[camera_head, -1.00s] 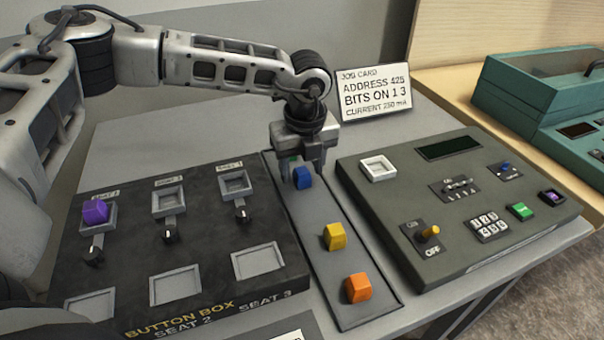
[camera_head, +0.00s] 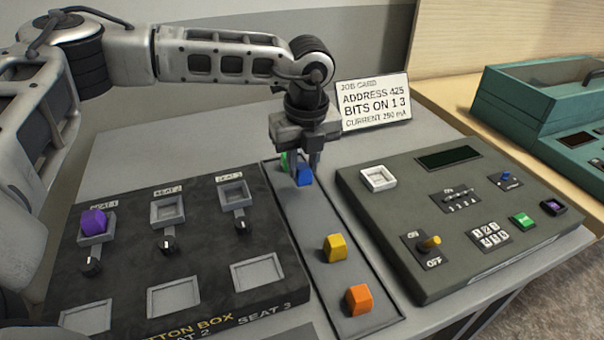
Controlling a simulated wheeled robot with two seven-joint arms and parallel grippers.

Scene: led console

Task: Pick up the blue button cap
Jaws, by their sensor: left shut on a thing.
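The blue button cap (camera_head: 304,176) is at the far end of the grey strip tray (camera_head: 354,288), between the fingers of my left gripper. My left gripper (camera_head: 305,168) points down and is shut on the blue cap, its fingers hiding part of it. I cannot tell whether the cap is clear of the tray surface. A green cap (camera_head: 285,162) sits just left of the gripper, partly hidden by it. My right gripper is not in view.
A yellow cap (camera_head: 335,248) and an orange cap (camera_head: 358,299) lie nearer in the tray. The black button box (camera_head: 210,255), with a purple cap (camera_head: 94,221) in one seat, is left. The grey console (camera_head: 400,215) is right. A job card (camera_head: 374,103) stands behind.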

